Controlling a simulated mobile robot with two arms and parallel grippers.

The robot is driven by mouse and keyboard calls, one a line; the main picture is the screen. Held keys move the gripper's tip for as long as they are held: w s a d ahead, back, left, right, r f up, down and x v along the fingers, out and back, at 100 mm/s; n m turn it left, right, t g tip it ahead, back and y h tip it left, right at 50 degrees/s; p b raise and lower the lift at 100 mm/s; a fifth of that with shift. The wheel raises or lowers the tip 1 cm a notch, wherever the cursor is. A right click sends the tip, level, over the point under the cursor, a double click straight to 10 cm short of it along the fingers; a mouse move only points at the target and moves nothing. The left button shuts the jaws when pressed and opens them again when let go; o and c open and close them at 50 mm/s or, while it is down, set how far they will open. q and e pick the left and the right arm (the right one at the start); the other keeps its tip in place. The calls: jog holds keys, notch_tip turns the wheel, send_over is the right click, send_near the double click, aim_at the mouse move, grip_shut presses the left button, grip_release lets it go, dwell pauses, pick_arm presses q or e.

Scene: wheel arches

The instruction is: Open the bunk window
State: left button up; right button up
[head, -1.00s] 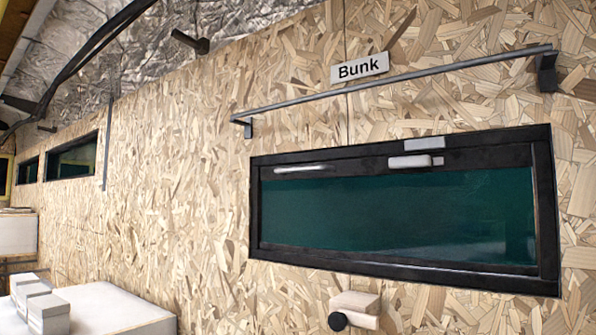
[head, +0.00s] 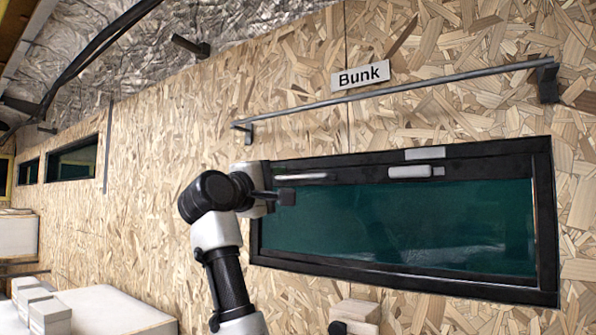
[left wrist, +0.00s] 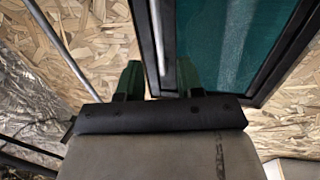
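The bunk window (head: 400,225) is a wide dark-green pane in a black frame, below the "Bunk" sign (head: 360,76); it looks closed. A pale bar handle (head: 303,177) lies along the upper left of its frame, and a small light latch (head: 410,171) sits right of the middle. My left gripper (head: 287,196) is at the frame's upper left corner, close to the bar handle. In the left wrist view its two greenish fingers (left wrist: 159,80) stand apart, with the bar handle (left wrist: 160,45) seen between and beyond them. Contact cannot be told. My right gripper is not in view.
A metal rail (head: 400,92) on brackets runs along the wall above the window. A wooden block with a black knob (head: 355,313) sticks out below it. White boxes (head: 100,310) stand at the lower left. The chipboard wall is otherwise mostly bare near the window.

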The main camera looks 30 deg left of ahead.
aim_at(297, 178)
pick_arm(q)
jog(key=p+x, duration=0.1)
jog(key=x, duration=0.1)
jog(key=p+x, duration=0.1)
jog(key=x, duration=0.1)
jog(key=p+x, duration=0.1)
jog(key=x, duration=0.1)
jog(key=shift+w+r+p, duration=0.1)
jog(key=shift+r+p, duration=0.2)
jog(key=shift+w+d+p, duration=0.1)
jog(key=shift+w+p, duration=0.2)
jog(key=shift+w, duration=0.3)
jog(key=shift+w+f, duration=0.1)
jog(key=shift+w, duration=0.05)
jog(key=shift+c, duration=0.4)
grip_shut()
